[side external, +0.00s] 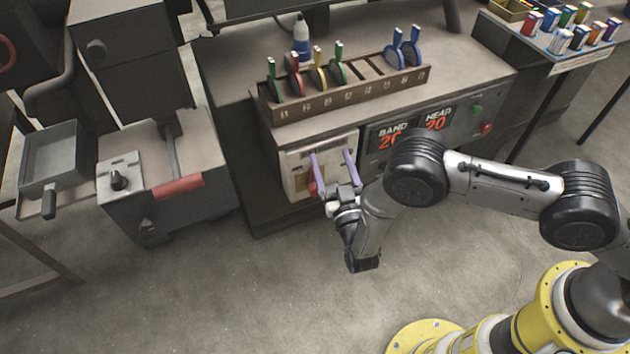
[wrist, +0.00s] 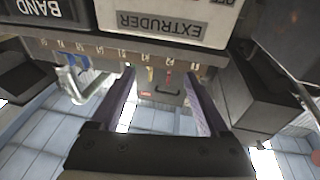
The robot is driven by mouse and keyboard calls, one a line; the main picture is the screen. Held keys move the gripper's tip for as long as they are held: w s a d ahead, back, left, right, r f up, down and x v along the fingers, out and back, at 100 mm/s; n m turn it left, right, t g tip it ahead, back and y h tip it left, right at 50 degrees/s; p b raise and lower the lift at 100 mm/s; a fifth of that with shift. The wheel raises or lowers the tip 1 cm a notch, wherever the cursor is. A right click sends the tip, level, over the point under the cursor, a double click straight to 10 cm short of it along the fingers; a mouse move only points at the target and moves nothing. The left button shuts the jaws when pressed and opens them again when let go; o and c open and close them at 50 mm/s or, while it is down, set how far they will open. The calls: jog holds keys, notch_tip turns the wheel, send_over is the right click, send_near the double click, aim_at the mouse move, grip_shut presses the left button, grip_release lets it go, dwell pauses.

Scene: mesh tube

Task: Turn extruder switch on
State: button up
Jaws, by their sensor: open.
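The extruder panel (side external: 306,153) is a pale plate on the left front of the machine. A small red part (side external: 312,187) shows low on it, partly hidden by a finger; it may be the switch, but its position cannot be told. In the wrist view the panel (wrist: 112,12) is upside down at the top, with the label EXTRUDER (wrist: 162,23). The switch itself cannot be made out there. My gripper (side external: 330,155) is open and empty, its purple fingers pointing up in front of the panel. In the wrist view the gripper (wrist: 160,73) has nothing between its fingers.
BAND and HEAD displays (side external: 408,127) are right of the panel, with green and red buttons (side external: 483,127) farther right. A rack (side external: 345,97) of coloured clamps stands on top. A grey box with a red handle (side external: 178,188) stands left. The floor in front is clear.

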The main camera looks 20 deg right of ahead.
aim_at(315, 188)
jog(key=s+a+f+n+g+y, duration=0.1)
jog(key=s+f+n+y, duration=0.1)
jog(key=s+f, duration=0.4)
jog(key=s+a+f+n+y, duration=0.1)
jog(key=s+f+n, duration=0.2)
jog(key=f, duration=0.5)
jog(key=w, duration=1.3)
jog(key=shift+w, duration=0.35)
jog(key=shift+m, duration=0.3)
grip_shut()
